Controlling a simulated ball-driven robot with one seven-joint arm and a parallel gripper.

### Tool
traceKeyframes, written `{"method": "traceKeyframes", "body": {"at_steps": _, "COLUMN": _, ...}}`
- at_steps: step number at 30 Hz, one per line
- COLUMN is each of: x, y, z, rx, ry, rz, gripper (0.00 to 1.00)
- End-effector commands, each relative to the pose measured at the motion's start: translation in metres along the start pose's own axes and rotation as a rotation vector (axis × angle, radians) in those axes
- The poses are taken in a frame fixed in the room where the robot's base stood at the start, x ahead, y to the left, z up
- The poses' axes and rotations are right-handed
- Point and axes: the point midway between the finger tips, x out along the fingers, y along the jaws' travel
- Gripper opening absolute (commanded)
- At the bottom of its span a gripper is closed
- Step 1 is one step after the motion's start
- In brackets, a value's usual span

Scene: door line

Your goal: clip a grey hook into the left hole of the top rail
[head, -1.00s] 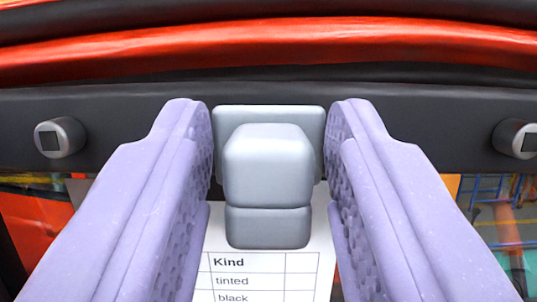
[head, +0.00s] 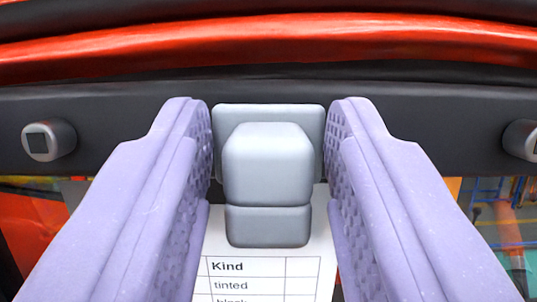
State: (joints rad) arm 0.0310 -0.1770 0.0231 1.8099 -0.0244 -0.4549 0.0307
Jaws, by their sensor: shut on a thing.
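A grey hook (head: 267,165) with a flat back plate is in the middle of the head view. My gripper (head: 268,150) has its two lavender fingers on either side of the hook and is shut on it. Behind it runs the dark top rail (head: 420,120). A round grey socket with a square dark hole (head: 48,141) is on the rail at the left. A second such socket (head: 527,140) is cut by the right edge. The hook is between the two sockets, in front of the rail. Whether its back plate touches the rail cannot be told.
Red and black bands (head: 400,45) run across above the rail. A white sheet with a printed table (head: 262,270) hangs below the hook, partly covered by it and the fingers. Coloured background shows under the rail on both sides.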

Motion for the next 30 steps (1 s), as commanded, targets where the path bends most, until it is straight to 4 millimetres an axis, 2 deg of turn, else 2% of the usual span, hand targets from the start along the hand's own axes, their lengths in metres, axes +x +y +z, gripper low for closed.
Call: {"method": "traceKeyframes", "body": {"at_steps": 30, "x": 0.015, "y": 0.000, "z": 0.006, "rx": 0.000, "ry": 0.002, "rz": 0.000, "gripper": 0.00}}
